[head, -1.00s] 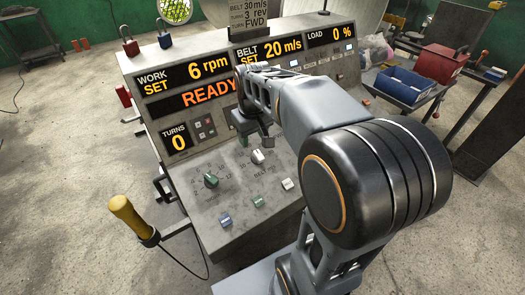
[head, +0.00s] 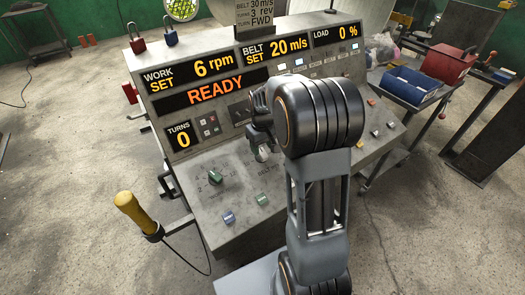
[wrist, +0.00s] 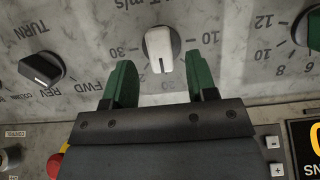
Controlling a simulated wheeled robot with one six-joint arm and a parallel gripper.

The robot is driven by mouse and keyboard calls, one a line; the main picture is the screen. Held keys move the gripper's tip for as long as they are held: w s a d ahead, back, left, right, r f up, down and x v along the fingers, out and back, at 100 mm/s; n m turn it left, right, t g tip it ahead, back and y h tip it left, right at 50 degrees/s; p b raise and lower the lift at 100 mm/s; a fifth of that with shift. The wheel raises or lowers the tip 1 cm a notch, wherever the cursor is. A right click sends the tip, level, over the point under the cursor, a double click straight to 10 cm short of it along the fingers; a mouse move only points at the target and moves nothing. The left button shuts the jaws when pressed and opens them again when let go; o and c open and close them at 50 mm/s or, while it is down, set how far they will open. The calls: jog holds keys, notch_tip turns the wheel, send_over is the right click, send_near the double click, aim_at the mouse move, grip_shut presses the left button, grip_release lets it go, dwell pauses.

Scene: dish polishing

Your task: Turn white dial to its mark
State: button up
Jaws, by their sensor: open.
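The white dial (head: 263,153) stands on the sloped grey console panel, just below my gripper (head: 261,138) in the head view. In the wrist view the white dial (wrist: 160,46) shows a dark pointer line toward the bottom edge, between printed scale numbers that include 30 and 20. My gripper (wrist: 162,83) is open, its green fingertips apart to either side of the dial's line and a little short of it in the picture. Nothing is held. The display (head: 272,49) reads belt set 20 m/s. The sign (head: 258,12) above reads belt 30 m/s.
A green dial (head: 215,177) is on the left of the panel; it also shows in the wrist view (wrist: 313,30). A black dial (wrist: 42,68) is on the other side. Blue (head: 229,216) and green (head: 262,199) buttons sit lower. A yellow-handled lever (head: 130,208) stands front left.

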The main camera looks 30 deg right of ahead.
aim_at(262, 155)
jog(key=shift+f, duration=1.35)
jog(key=shift+c, duration=0.3)
jog(key=c, duration=0.9)
jog(key=shift+o, duration=0.2)
